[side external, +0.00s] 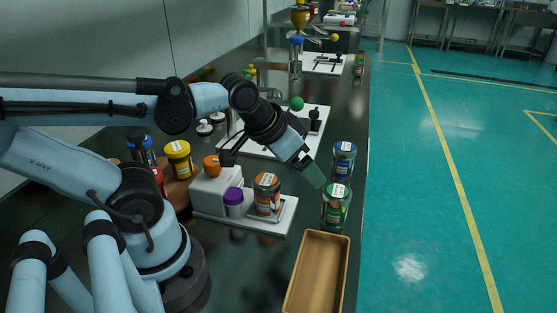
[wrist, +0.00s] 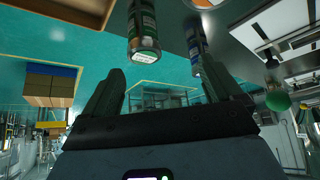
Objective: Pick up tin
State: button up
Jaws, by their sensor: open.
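Several labelled tins stand on the dark bench. A green-labelled tin (side external: 336,205) and a blue tin (side external: 343,160) stand upright near the bench's right edge. An orange tin (side external: 266,195) is on the white device's plate, and a yellow tin (side external: 178,160) is farther left. My gripper (side external: 314,176) is above the bench, left of the green and blue tins, apart from them. In the wrist view my gripper (wrist: 160,85) shows two spread fingers with nothing between them. The green tin (wrist: 143,35) and blue tin (wrist: 194,38) appear beyond the fingers, upside down.
A wooden tray (side external: 290,302) lies at the front right of the bench. A white device (side external: 208,190) with an orange knob and a purple-lidded jar (side external: 234,203) stands left of the gripper. A white stand with a green ball (side external: 297,103) is behind. The bench's right edge is close to the tins.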

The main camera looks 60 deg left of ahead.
aim_at(266, 180)
jog(key=s+a+g, duration=0.1)
jog(key=g, duration=0.1)
jog(key=s+a+r+n+g, duration=0.1)
jog(key=a+g, duration=0.1)
jog(key=s+a+r+n+g, duration=0.1)
jog(key=a+g, duration=0.1)
jog(key=shift+s+a+r+g, duration=0.2)
jog(key=shift+s+a+g, duration=0.05)
jog(key=shift+s+g, duration=0.1)
jog(key=shift+s+f, duration=0.1)
notch_tip(266, 180, down, 6)
jog(key=shift+f, duration=0.25)
jog(key=shift+s+a+f, duration=0.1)
jog(key=shift+a+f, duration=0.05)
jog(key=shift+f, duration=1.15)
jog(key=shift+a+f, duration=0.15)
jog(key=shift+f, duration=1.15)
jog(key=c, duration=1.3)
jog(key=shift+r, duration=0.2)
